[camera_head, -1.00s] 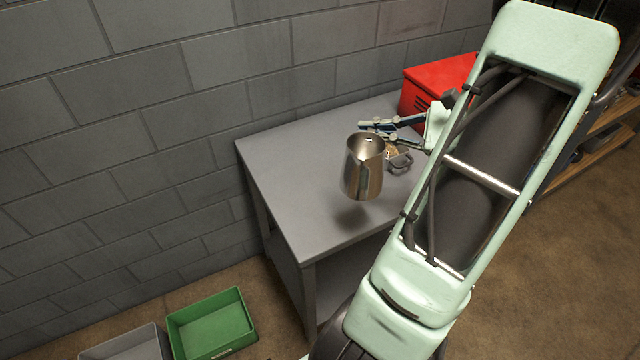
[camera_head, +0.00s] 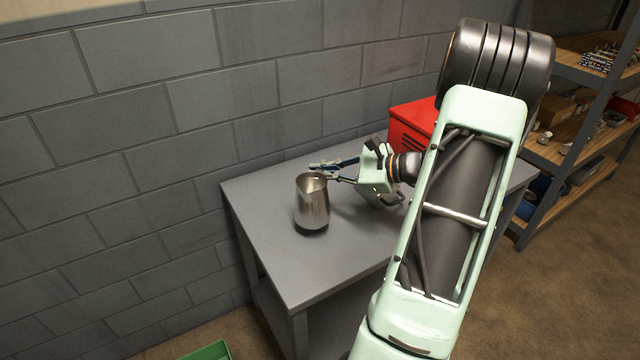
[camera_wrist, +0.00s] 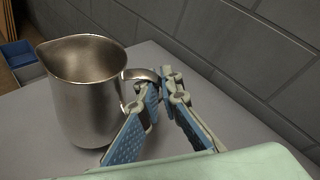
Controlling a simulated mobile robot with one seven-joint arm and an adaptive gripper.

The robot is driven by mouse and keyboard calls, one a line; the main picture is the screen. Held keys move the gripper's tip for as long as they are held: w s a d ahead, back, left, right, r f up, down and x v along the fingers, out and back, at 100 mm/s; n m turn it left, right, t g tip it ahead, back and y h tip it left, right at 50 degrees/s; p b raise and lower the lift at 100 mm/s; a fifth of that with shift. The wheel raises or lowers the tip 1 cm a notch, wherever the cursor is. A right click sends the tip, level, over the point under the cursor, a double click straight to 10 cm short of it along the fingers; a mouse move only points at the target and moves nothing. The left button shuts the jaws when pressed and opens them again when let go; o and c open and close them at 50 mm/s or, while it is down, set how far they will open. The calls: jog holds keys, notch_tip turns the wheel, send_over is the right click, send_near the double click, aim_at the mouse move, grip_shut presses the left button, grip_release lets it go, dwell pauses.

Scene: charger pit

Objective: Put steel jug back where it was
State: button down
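The steel jug (camera_head: 312,203) is upright over the left part of the grey table (camera_head: 290,270), at or just above its top, with a dark shadow close under its base. It fills the left of the wrist view (camera_wrist: 85,100), its handle toward my fingers. My gripper (camera_head: 325,172) reaches in from the right at the jug's handle. In the wrist view my blue-padded fingers (camera_wrist: 163,92) come together at the handle and appear shut on it. The left finger hides the lower part of the handle.
A red metal box (camera_head: 412,125) stands at the back of the table, behind my arm. A grey block wall (camera_head: 220,90) runs along the table's back. A green bin (camera_head: 210,351) is on the floor at lower left. Wooden shelves (camera_head: 560,155) stand at right.

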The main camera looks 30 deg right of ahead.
aim_at(320, 182)
jog(key=shift+f+b, duration=0.5)
jog(key=shift+f, duration=1)
jog(key=shift+f, duration=0.15)
jog(key=c, duration=2.2)
grip_release()
jog(key=shift+o, duration=0.2)
jog(key=shift+r, duration=0.25)
jog(key=p+v, duration=0.2)
jog(key=v, duration=1)
jog(key=shift+p, duration=0.4)
